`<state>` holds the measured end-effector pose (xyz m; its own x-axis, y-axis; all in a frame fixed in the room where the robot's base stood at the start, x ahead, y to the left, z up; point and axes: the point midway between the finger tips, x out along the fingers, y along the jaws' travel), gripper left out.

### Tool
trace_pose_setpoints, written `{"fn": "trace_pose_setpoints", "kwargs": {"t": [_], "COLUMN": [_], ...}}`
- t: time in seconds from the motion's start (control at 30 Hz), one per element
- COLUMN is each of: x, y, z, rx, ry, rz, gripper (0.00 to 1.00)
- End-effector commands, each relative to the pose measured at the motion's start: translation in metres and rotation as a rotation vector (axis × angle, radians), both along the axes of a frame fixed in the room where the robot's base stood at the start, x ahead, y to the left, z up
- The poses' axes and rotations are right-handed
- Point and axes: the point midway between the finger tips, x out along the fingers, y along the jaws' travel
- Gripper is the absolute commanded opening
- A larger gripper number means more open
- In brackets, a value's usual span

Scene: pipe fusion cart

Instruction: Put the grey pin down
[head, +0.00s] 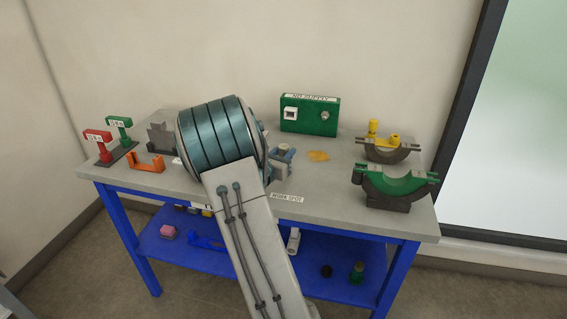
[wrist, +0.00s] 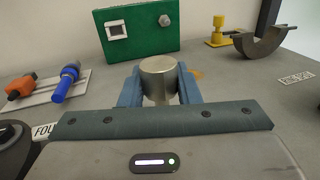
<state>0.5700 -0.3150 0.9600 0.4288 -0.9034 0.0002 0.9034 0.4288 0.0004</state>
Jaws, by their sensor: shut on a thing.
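My gripper (wrist: 159,90) is shut on the grey pin (wrist: 159,70), a short metal cylinder held between two blue fingers. In the wrist view the pin stands roughly upright with its round top showing; its lower end is hidden behind the gripper body. In the head view my gripper (head: 281,163) shows at the right of my large teal arm joint, over the middle of the grey tabletop (head: 230,205). I cannot tell whether the pin touches the table. A "WORK SPOT" label (head: 287,198) lies on the tabletop near the front edge, just in front of my gripper.
A green box (head: 310,117) labelled "NO SUPPLY" stands at the back. Green (head: 397,184) and yellow-topped (head: 385,144) clamp halves stand on the right. An orange patch (head: 318,155) marks the table.

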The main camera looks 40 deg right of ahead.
Motion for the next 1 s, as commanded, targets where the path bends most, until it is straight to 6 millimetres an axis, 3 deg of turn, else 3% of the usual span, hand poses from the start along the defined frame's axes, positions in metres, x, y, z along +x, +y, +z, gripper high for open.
{"fn": "trace_pose_setpoints", "kwargs": {"t": [0.3, 0.67, 0.7, 0.73, 0.77, 1.0], "x": [0.000, 0.000, 0.000, 0.000, 0.000, 0.000], "y": [0.000, 0.000, 0.000, 0.000, 0.000, 0.000], "z": [-0.038, -0.043, -0.041, -0.041, -0.041, -0.041], "rx": [0.000, 0.000, 0.000, 0.001, 0.001, 0.001], "ry": [0.002, 0.000, 0.000, 0.000, 0.000, 0.000], "rz": [0.000, 0.001, 0.001, 0.001, 0.001, 0.001], "gripper": [0.00, 0.00, 0.38, 0.46, 0.51, 0.51]}}
